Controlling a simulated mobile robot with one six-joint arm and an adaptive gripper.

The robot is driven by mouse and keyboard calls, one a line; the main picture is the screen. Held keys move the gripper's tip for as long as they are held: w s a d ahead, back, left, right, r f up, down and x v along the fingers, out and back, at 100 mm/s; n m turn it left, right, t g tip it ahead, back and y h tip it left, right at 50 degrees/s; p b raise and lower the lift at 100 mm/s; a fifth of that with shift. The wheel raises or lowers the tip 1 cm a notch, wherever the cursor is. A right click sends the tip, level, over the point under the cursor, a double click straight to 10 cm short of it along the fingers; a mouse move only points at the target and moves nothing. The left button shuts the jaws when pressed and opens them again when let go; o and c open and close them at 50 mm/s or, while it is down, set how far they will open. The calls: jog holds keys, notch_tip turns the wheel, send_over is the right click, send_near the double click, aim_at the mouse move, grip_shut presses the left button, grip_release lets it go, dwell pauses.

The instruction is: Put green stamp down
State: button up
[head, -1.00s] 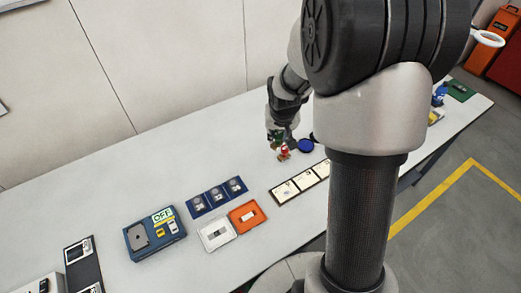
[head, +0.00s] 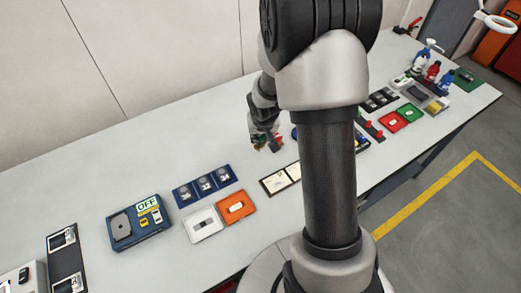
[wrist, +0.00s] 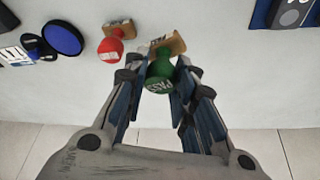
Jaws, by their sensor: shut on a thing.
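The green stamp (wrist: 158,85) has a round green knob with lettering and a wooden block. My gripper (wrist: 158,66) is shut on its knob, one finger on each side, in the wrist view. The wooden block points away from my palm, close to the light bench; I cannot tell whether it touches. A red stamp (wrist: 111,48) with a wooden block stands just left of it, apart. In the head view my gripper (head: 264,140) is low over the bench, left of my arm column, and mostly hides the green stamp.
A round blue pad (wrist: 62,38) lies left of the red stamp. On the bench (head: 120,180) are a blue row of discs (head: 206,184), an orange case (head: 236,207), a white case (head: 203,224) and a blue OFF box (head: 125,238). My column hides part of the bench.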

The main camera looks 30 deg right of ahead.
aim_at(261, 143)
jog(key=shift+f+b, duration=1.85)
jog(key=shift+f, duration=0.6)
jog(key=shift+f, duration=0.15)
jog(key=o, duration=0.9)
jog(key=shift+c, duration=0.2)
